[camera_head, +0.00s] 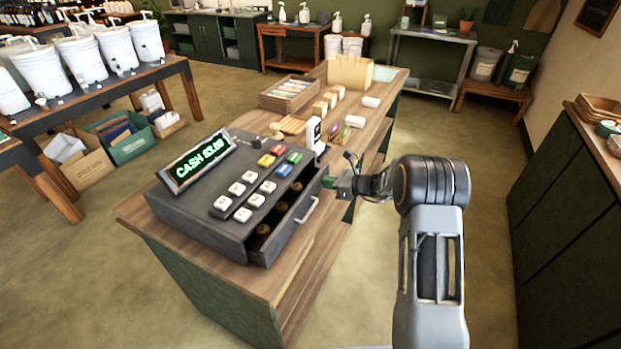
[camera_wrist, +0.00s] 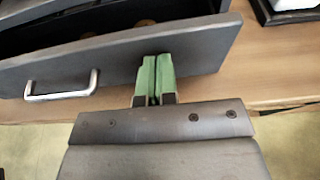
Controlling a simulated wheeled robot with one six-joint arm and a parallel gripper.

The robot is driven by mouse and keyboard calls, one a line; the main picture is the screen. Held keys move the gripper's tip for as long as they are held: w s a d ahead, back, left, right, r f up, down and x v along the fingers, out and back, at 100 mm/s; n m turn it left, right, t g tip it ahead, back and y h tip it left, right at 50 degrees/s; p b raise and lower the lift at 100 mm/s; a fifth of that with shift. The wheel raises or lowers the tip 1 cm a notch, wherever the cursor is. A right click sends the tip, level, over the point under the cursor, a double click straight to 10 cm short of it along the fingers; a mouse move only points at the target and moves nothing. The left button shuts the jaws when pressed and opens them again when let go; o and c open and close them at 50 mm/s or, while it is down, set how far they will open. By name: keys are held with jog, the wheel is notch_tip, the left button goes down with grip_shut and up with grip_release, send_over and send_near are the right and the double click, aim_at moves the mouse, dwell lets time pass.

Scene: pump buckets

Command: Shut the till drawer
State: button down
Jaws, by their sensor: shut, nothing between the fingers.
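The till (camera_head: 235,185) is a dark grey register on the wooden counter, with white and coloured keys and a green-lit display reading CASH. Its drawer (camera_head: 288,226) is partly open toward the right, with brown round items inside and a silver handle (camera_head: 307,209) on its front. In the wrist view the drawer front (camera_wrist: 120,62) slants across the picture, with the handle (camera_wrist: 61,88) at the left. My gripper (camera_head: 330,182) is shut and empty, its green fingertips (camera_wrist: 155,72) at the outer face of the drawer front, right of the handle. I cannot tell whether they touch it.
The wooden counter (camera_head: 140,212) carries a card reader (camera_head: 314,134), a wooden crate (camera_head: 289,94) and a paper bag (camera_head: 349,73) toward its far end. A dark green cabinet (camera_head: 565,215) stands at the right. The floor between is clear apart from my arm.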

aim_at(317, 179)
jog(key=shift+w+a+b, duration=0.25)
jog(key=shift+w+a, duration=0.25)
jog(key=shift+a, duration=0.4)
jog(key=shift+w+a+b, duration=0.2)
jog(key=shift+w+a, duration=0.3)
jog(key=shift+a, duration=0.4)
jog(key=s+d, duration=0.7)
jog(key=d, duration=0.5)
jog(key=shift+d, duration=0.15)
jog(key=s+a+f+n+g+h, duration=0.15)
jog(key=s+n+g+h, duration=0.4)
jog(key=s+n, duration=0.65)
jog(key=s+r+n+t+h, duration=0.2)
jog(key=s+r+n+h, duration=0.5)
jog(key=s+r+n, duration=0.4)
jog(key=s+r, duration=0.2)
jog(key=s, duration=0.2)
jog(key=shift+s+d+r+n+t, duration=0.15)
jog(key=shift+d+r+n+t, duration=0.05)
jog(key=shift+d+n+t, duration=0.2)
